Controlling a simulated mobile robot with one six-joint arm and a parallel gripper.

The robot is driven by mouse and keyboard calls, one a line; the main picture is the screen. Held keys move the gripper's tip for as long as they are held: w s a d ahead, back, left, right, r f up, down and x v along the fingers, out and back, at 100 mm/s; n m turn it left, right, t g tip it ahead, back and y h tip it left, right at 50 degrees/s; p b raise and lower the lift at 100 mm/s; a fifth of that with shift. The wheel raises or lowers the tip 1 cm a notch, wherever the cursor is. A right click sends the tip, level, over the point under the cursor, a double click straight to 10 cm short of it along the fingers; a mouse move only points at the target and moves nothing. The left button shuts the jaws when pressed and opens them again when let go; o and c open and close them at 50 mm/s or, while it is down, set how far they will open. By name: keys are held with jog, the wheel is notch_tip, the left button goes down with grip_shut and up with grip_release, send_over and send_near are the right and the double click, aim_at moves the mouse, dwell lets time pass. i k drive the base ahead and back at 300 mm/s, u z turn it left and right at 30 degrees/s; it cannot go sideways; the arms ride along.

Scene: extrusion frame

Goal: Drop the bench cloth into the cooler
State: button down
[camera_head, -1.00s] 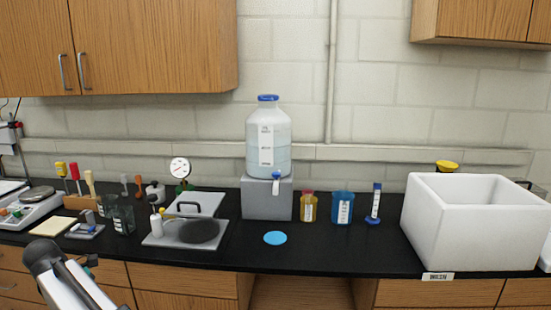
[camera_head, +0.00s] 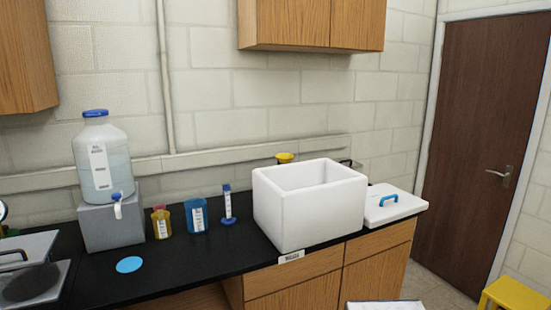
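The cooler (camera_head: 310,207) is a white, open-topped box standing on the black bench, right of the middle of the head view. Its inner walls show near the top, but its floor is hidden behind the front wall. A white lid (camera_head: 396,204) with a blue handle lies flat on the bench just right of the cooler. I cannot make out a bench cloth in this view. My gripper is not in view, so I cannot tell what it holds.
A flat blue disc (camera_head: 129,264) lies on the bench (camera_head: 190,258). A large bottle (camera_head: 101,158) stands on a grey block, with a blue beaker (camera_head: 197,217) to its right. A yellow stool (camera_head: 515,297) is at lower right, near a brown door (camera_head: 480,140).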

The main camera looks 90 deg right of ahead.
aim_at(298, 205)
jog(key=u, duration=0.05)
jog(key=k, duration=1.9)
jog(key=z, duration=0.95)
jog(key=i, duration=0.4)
